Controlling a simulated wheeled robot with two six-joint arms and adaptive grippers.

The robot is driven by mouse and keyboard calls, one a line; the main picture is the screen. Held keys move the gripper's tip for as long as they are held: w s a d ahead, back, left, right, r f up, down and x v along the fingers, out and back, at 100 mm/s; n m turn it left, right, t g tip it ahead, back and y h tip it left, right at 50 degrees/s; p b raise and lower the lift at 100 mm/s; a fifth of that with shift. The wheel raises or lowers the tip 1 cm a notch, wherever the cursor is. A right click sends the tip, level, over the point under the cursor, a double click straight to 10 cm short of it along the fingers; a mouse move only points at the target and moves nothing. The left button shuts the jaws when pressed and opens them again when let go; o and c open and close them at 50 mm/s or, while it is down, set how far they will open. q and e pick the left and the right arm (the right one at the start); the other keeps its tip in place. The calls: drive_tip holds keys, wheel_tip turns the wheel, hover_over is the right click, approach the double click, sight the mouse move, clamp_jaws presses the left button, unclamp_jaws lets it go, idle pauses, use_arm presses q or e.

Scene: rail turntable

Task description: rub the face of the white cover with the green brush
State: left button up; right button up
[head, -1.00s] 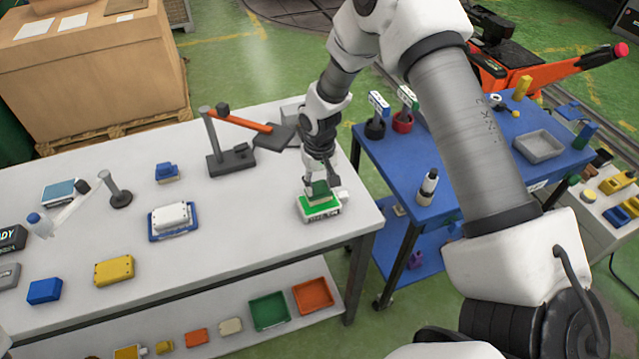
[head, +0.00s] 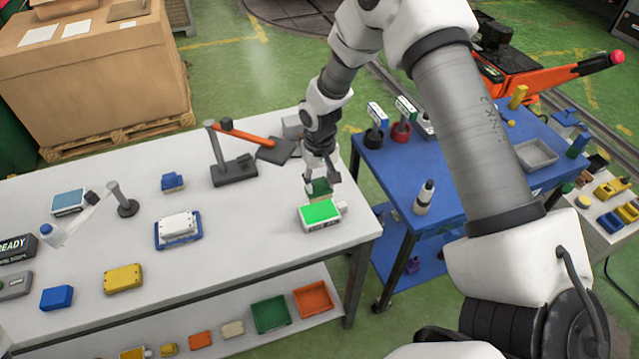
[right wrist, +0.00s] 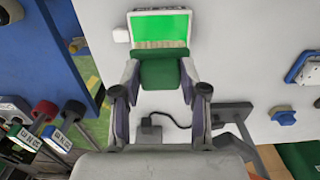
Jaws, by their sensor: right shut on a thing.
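My right gripper (head: 319,183) is shut on the green brush (head: 319,188), just behind a white box with a bright green top (head: 320,214). In the right wrist view the fingers hold the green brush (right wrist: 162,70), its pale bristles towards the green-topped box (right wrist: 160,25). I cannot tell whether they touch. The white cover (head: 178,226) lies in a blue frame on the white table, well to the left of the brush. Part of it shows at the right edge of the right wrist view (right wrist: 307,66). My left gripper is not in view.
A dark stand with an orange arm (head: 233,170) is left of my right gripper. A blue block (head: 172,181) and a yellow box (head: 123,278) lie near the cover. The white table between cover and green-topped box is clear. A blue cart (head: 380,170) stands to the right.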

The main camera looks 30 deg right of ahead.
sight(320, 193)
idle(0.3)
wheel_tip(320, 193, down, 6)
drive_tip(key=b, duration=0.3)
drive_tip(key=shift+f+b, duration=0.45)
drive_tip(key=shift+f, duration=0.1)
idle(1.0)
drive_tip(key=shift+s, duration=0.1)
idle(0.9)
wheel_tip(320, 193, up, 7)
drive_tip(key=p, duration=0.6)
idle(0.4)
